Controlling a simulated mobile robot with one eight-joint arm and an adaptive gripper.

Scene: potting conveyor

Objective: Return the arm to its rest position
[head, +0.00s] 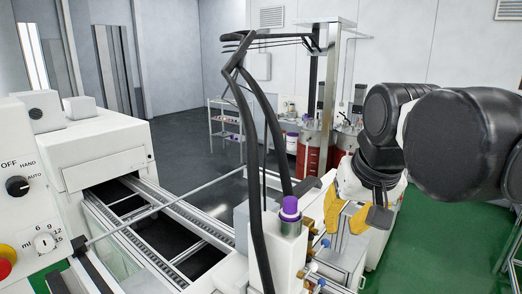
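My arm reaches in from the right edge of the head view, with large dark joints.
A conveyor (165,240) with metal rails runs at the lower left, beside a white control box (30,190) with knobs. Black hoses (243,110) rise over the post. Red drums (308,158) and a shelf (226,125) stand behind. Green floor (430,245) is clear at right.

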